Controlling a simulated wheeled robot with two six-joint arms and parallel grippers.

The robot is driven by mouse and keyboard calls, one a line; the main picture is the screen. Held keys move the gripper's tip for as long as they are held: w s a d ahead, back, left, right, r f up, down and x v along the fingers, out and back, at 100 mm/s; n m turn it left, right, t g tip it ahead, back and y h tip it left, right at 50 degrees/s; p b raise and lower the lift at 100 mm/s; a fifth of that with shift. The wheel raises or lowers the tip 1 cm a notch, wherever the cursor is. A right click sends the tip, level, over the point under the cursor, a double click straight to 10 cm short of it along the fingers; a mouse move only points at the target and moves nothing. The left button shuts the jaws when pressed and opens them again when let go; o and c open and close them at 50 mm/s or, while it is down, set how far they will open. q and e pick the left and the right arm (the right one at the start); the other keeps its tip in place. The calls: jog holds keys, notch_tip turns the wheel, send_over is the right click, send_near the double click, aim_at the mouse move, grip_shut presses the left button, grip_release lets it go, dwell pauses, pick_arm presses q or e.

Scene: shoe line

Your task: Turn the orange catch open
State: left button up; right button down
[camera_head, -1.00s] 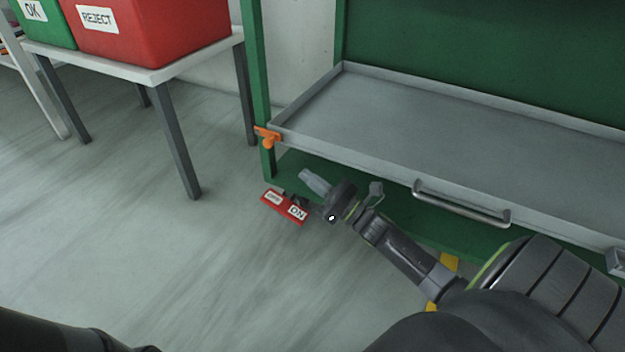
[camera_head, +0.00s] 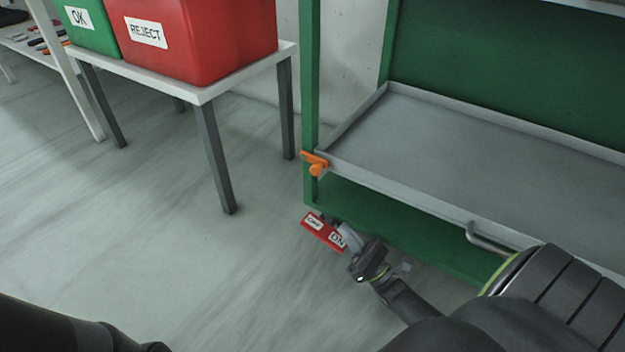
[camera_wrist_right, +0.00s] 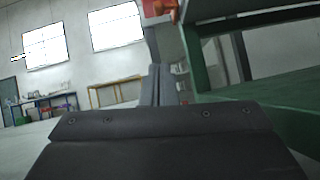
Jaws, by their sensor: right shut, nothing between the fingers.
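The orange catch (camera_head: 316,163) sits on the green post at the left front corner of the grey tray (camera_head: 480,150). Its knob points down and towards me. In the right wrist view a small orange piece (camera_wrist_right: 175,11), probably the catch, shows at the top edge. My right gripper (camera_head: 347,236) is below and slightly right of the catch, apart from it. Its fingers are together and empty, and they also show in the right wrist view (camera_wrist_right: 160,85). My left gripper is out of view; only a dark part of my arm shows at bottom left.
A tray handle (camera_head: 490,240) is to the right. A white table (camera_head: 205,93) with a red REJECT bin (camera_head: 195,45) and green OK bin (camera_head: 88,28) stands left.

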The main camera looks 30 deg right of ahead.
dwell(0.3)
jog(key=s+d+r+b+x, duration=0.1)
jog(key=b+x, duration=0.3)
jog(key=x, duration=0.8)
jog(key=shift+r+b, duration=0.3)
jog(key=shift+r, duration=0.5)
jog(key=shift+w+a, duration=0.15)
jog(key=r+g+p, duration=0.1)
jog(key=p, duration=0.2)
jog(key=r+p, duration=0.1)
jog(key=p, duration=0.3)
jog(key=shift+s+g, duration=0.35)
jog(key=shift+g, duration=0.05)
